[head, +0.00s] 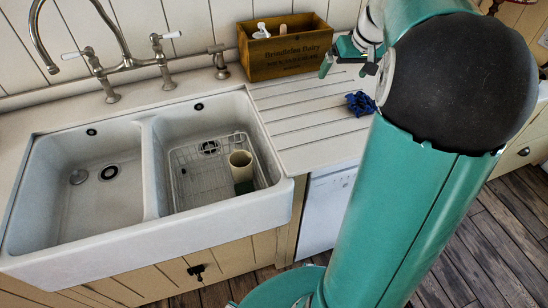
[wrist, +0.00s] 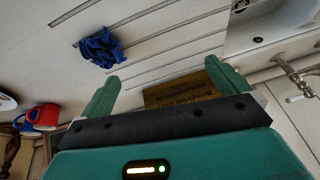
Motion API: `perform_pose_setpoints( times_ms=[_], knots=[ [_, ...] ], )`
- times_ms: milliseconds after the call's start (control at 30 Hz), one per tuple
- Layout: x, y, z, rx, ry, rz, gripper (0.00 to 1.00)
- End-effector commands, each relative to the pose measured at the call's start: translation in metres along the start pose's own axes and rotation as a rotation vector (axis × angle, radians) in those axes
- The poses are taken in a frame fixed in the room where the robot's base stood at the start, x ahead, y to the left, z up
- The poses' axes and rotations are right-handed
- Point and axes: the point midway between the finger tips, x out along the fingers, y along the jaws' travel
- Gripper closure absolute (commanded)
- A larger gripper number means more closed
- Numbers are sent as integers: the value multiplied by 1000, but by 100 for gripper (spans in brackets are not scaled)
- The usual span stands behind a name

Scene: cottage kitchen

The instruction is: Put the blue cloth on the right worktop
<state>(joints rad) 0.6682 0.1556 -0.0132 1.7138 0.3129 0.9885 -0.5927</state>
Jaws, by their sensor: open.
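The blue cloth (head: 360,103) lies crumpled on the pale grooved worktop (head: 305,122) to the right of the sink. It also shows in the wrist view (wrist: 100,48), at the upper left, beyond the left fingertip. My gripper (head: 347,69) hangs above the back of this worktop, beside the wooden box and apart from the cloth. In the wrist view my gripper (wrist: 161,69) has its two green fingers wide apart, with nothing between them. My arm crosses the right of the head view and hides part of the worktop there.
A wooden box (head: 285,55) holding bottles stands at the back of the worktop. The double sink (head: 140,117) at left has a wire rack (head: 190,178) and a cream cup (head: 241,160) in it. A red mug (wrist: 43,115) shows at the wrist view's left.

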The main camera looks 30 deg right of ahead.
Motion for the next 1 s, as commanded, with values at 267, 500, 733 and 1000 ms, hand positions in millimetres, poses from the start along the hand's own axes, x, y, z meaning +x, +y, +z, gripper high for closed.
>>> perform_pose_setpoints(
  times_ms=[267, 500, 733, 1000],
  knots=[
    [-45, -143, 65, -94, 10, 12, 0],
    [-65, -220, 151, -165, 43, 15, 0],
    [-66, -254, 226, -217, 84, 7, 0],
    [-63, -258, 248, -227, 95, 4, 0]
  ],
)
